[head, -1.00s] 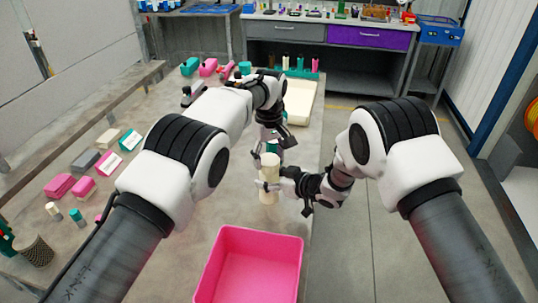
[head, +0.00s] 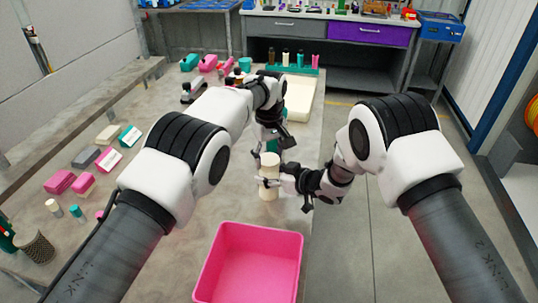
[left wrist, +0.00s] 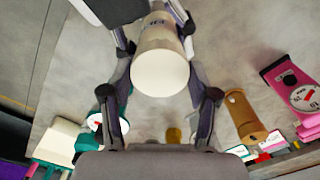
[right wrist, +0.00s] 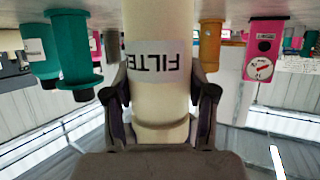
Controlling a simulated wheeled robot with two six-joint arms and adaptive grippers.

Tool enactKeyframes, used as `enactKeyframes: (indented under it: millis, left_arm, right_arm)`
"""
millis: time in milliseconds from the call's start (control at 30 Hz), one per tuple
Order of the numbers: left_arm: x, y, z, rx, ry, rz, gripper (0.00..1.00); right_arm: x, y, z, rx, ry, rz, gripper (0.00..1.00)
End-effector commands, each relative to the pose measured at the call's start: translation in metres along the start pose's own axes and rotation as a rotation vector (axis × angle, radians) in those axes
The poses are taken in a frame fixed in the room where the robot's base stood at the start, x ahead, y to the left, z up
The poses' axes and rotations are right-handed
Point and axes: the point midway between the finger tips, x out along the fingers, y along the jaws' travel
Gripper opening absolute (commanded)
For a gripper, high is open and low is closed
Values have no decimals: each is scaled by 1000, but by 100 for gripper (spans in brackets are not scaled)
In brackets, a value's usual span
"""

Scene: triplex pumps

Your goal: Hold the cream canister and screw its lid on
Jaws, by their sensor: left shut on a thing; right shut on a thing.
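The cream canister (head: 268,190) is upright over the near right part of the table. My right gripper (head: 272,182) is shut around its side from the right. In the right wrist view the canister (right wrist: 157,95) stands between the fingers, with a label reading "FILTE" and a raised band below it in the picture. The cream lid (head: 268,158) is on top, in line with the canister. In the left wrist view its round face (left wrist: 160,73) lies between the fingers. My left gripper (head: 271,152) is shut on it from above. I cannot tell how tightly the lid is seated.
A pink bin (head: 250,265) stands in front, near the table's edge. A cream tray (head: 298,98) lies behind my grippers. Pink, grey and teal boxes (head: 84,158) lie to the left. Free table lies left of the canister.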

Motion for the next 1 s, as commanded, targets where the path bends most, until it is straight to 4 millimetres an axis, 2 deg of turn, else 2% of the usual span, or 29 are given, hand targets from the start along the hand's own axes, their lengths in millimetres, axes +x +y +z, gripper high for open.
enactKeyframes:
  millis: [67,167,1000]
  left_arm:
    - [0,0,0,66,0,0,36]
    - [0,0,0,263,1,0,36]
    - [0,0,0,2910,12,-2,36]
  right_arm:
    - [0,-1,2,1,-4,-1,0]
    - [0,-1,2,1,-4,-1,0]
    - [0,-1,2,1,-5,0,0]
